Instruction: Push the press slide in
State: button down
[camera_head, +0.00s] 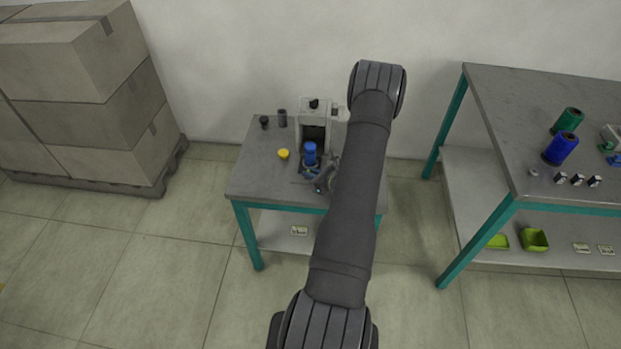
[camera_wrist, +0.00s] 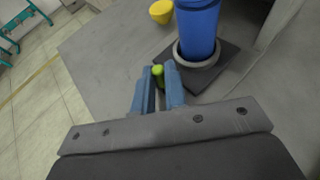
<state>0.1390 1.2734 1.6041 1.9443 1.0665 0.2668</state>
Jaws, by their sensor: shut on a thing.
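The press (camera_head: 313,108) is a pale upright frame at the back of the small table. Its slide, a dark plate (camera_wrist: 228,62) in the wrist view, sticks out in front of it. A blue cylinder (camera_head: 310,152) stands upright on the slide, in a grey ring (camera_wrist: 198,60) at its base; the cylinder also shows in the wrist view (camera_wrist: 197,28). My gripper (camera_wrist: 161,73) is at the slide's near corner, its blue fingers shut on a small green knob (camera_wrist: 157,72). The knob's link to the slide is hidden.
A yellow cup-like piece (camera_head: 283,154) lies left of the slide. Two dark small cylinders (camera_head: 282,118) stand at the table's back left. A larger table (camera_head: 500,120) with spools is at the right. Stacked cartons (camera_head: 85,90) are at the left.

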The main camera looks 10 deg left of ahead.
jog(key=w, duration=1)
jog(key=shift+w+r, duration=0.1)
jog(key=shift+w, duration=0.05)
jog(key=c, duration=1.8)
grip_release()
jog(key=shift+w, duration=0.1)
jog(key=shift+o, duration=0.3)
jog(key=s, duration=1.2)
jog(key=shift+s, duration=0.2)
jog(key=v, duration=1.7)
jog(key=shift+s, duration=0.2)
